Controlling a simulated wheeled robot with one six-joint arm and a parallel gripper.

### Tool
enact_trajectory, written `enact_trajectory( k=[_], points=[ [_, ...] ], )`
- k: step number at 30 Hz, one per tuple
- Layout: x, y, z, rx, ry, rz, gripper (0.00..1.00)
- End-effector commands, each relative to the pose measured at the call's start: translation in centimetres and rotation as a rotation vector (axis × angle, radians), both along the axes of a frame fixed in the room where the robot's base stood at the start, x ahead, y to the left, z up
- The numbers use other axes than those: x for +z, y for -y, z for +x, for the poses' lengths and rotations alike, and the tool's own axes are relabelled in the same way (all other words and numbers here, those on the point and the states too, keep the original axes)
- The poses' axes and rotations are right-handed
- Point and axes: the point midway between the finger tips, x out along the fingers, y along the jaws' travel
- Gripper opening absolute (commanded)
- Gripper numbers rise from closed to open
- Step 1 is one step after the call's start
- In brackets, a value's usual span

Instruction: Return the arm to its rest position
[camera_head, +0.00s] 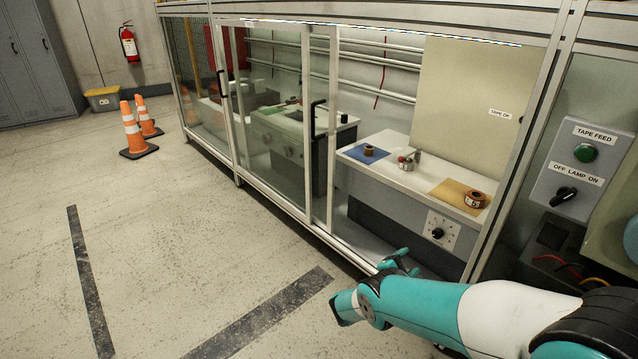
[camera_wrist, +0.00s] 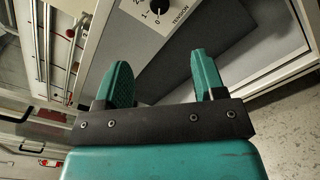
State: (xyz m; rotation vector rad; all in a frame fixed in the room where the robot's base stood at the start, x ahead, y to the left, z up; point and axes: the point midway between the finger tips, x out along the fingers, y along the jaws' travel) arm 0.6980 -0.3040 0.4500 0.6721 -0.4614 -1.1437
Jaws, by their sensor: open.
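My gripper (camera_wrist: 160,68) is open in the wrist view, its two teal fingers apart with nothing between them. In the head view my teal and white arm reaches in from the lower right, and part of the gripper (camera_head: 400,263) shows beyond its bend, in front of the cabinet's lower edge. Its fingertips are hard to make out there. In the wrist view the tension dial (camera_wrist: 162,6) on the grey front panel lies just beyond the fingers. The same dial (camera_head: 437,233) shows in the head view, above and right of the gripper.
The glass cabinet (camera_head: 333,150) has a sliding door with a black handle (camera_head: 317,118). Inside, a white bench (camera_head: 415,180) bears tape rolls on blue (camera_head: 353,157) and tan (camera_head: 445,190) mats. A switch panel (camera_head: 567,180) is at right. Cones (camera_head: 133,132) stand far left; floor is clear.

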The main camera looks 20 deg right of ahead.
Motion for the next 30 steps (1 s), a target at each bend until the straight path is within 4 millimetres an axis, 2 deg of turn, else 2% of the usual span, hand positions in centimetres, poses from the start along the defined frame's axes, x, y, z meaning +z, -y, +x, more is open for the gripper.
enact_trajectory(
  k=[5, 8, 12, 15, 18, 21, 24, 26, 29, 30],
  points=[
    [0.6, -0.2, 1.1, 0.001, 0.020, 0.034, 0.63],
    [1.9, -1.0, 3.9, 0.003, 0.068, 0.130, 0.63],
    [5.5, -3.4, 9.1, -0.001, 0.166, 0.362, 0.63],
    [8.8, -5.9, 12.0, -0.013, 0.226, 0.548, 0.63],
    [12.6, -8.8, 13.8, -0.031, 0.272, 0.729, 0.63],
    [16.7, -12.0, 14.3, -0.055, 0.302, 0.904, 0.63],
    [21.1, -15.4, 13.7, -0.084, 0.314, 1.074, 0.63],
    [23.8, -17.5, 12.6, -0.105, 0.310, 1.170, 0.63],
    [28.2, -20.9, 9.9, -0.142, 0.292, 1.326, 0.63],
    [29.9, -22.2, 8.5, -0.158, 0.280, 1.383, 0.63]
  ],
)
